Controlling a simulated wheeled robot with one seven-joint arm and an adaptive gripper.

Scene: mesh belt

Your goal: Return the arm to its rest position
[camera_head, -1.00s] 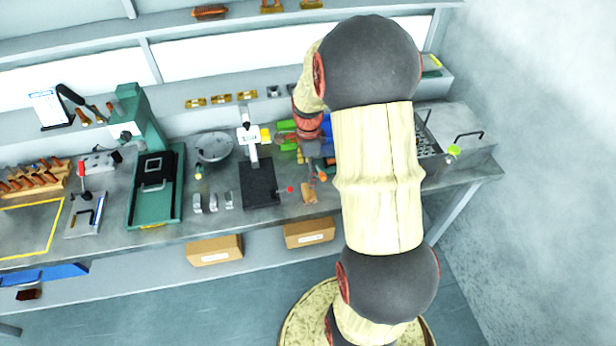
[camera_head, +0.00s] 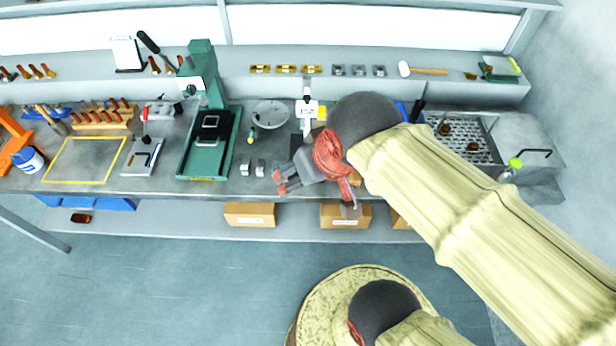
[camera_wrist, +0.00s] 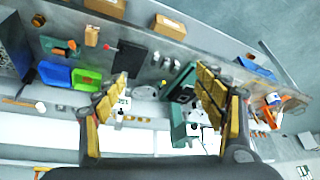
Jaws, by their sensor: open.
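My arm crosses the right half of the head view and ends in my gripper (camera_head: 284,180), above the front part of the workbench (camera_head: 225,187). In the wrist view my gripper (camera_wrist: 165,95) shows two padded fingers, wide apart with nothing between them. The bench surface lies beyond the fingers, and the green press (camera_wrist: 182,100) shows between them. My forearm hides part of the bench on the right in the head view.
The green press (camera_head: 207,140) stands left of my gripper. A perforated tray (camera_head: 465,140) lies at the right end of the bench. Cardboard boxes (camera_head: 250,214) sit on the lower shelf. A wooden-handled mallet (camera_head: 428,71) lies on the upper shelf. The floor in front is clear.

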